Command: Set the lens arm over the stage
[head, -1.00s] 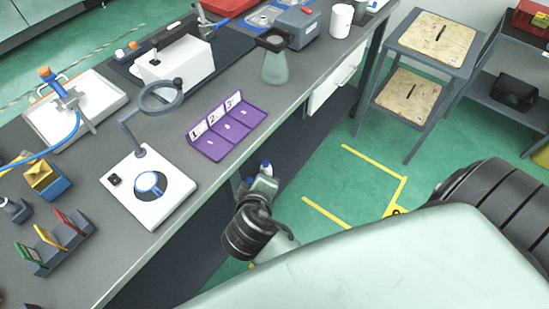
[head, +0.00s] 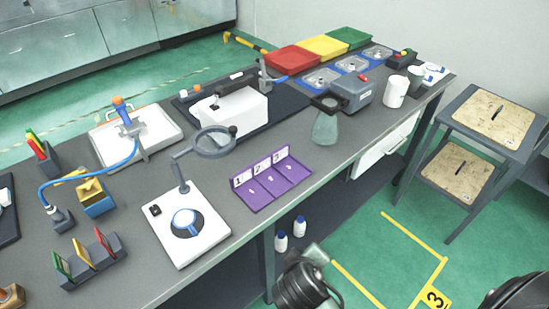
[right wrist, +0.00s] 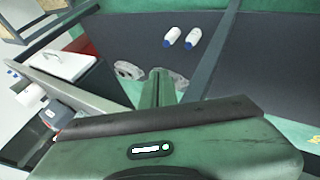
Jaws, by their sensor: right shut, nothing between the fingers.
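The lens arm (head: 180,169) rises from the back of a white base plate (head: 168,241) on the bench. Its dark ring lens (head: 229,153) hangs behind and to the right of the base, apart from the round stage. The stage (head: 186,222) is a dark disc with a blue-rimmed round piece on it. My right gripper (head: 316,254) is low in front of the bench edge, well apart from the lens arm. In the right wrist view its fingers (right wrist: 160,90) are together and empty. The lens arm is not seen there. My left gripper is not in view.
A purple numbered tray (head: 270,181) stands right of the base. A card rack (head: 91,262) is to its left, a white box (head: 235,109) behind the lens. A flask (head: 325,127) stands farther right. Two white bottles (head: 290,234) stand below the bench top.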

